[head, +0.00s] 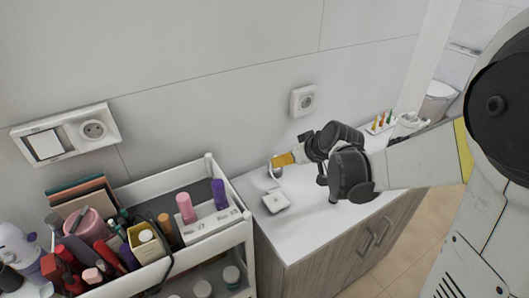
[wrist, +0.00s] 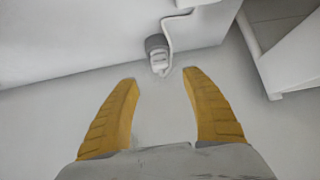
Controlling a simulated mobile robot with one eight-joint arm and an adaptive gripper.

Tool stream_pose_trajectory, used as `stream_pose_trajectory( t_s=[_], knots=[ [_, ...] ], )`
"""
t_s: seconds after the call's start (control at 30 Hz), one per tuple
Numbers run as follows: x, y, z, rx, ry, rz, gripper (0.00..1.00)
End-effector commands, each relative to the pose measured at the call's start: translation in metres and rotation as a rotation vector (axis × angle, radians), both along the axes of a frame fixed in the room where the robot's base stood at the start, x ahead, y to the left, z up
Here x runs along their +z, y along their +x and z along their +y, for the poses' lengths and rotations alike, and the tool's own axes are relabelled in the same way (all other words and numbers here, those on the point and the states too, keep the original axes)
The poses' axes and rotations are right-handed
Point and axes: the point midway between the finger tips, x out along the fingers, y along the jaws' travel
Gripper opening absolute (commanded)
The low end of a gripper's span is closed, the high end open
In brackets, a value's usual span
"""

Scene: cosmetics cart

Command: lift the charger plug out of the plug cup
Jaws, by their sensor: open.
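My gripper (wrist: 160,80) is open and empty, its two yellow fingers spread apart in the wrist view. In the head view the yellow fingers (head: 283,160) are above the back left part of the white counter. A small grey cup (wrist: 155,43) shows just beyond the fingertips in the wrist view, roughly in line with the gap. A small white piece, apparently the charger plug (wrist: 159,63), is at the cup, and a white cable loops beside it. In the head view the cup (head: 277,172) is small and partly hidden under the fingers. How deep the plug sits cannot be told.
A flat white box (head: 276,202) lies on the white counter (head: 310,232) in front of the cup. A wall socket (head: 303,100) is behind. A crowded cosmetics cart (head: 245,222) stands to the left. A tray of small coloured items (head: 382,122) is at the back right.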

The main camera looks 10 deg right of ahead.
Motion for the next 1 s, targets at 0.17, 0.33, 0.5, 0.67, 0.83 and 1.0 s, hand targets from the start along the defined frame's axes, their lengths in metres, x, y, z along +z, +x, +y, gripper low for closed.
stream_pose_trajectory(
  t_s=[0.17, 0.33, 0.5, 0.67, 0.83, 1.0],
  knots=[
    [-0.024, 0.02, 0.007, 0.001, 0.0, 0.001, 0.56],
    [-0.031, 0.027, 0.01, 0.0, 0.001, 0.001, 0.56],
    [-0.047, 0.039, 0.015, 0.001, 0.0, 0.001, 0.56],
    [-0.064, 0.056, 0.021, 0.0, 0.0, 0.001, 0.56],
    [-0.066, 0.06, 0.022, 0.0, 0.0, 0.001, 0.56],
    [-0.065, 0.06, 0.022, -0.001, 0.0, 0.001, 0.33]
  ],
)
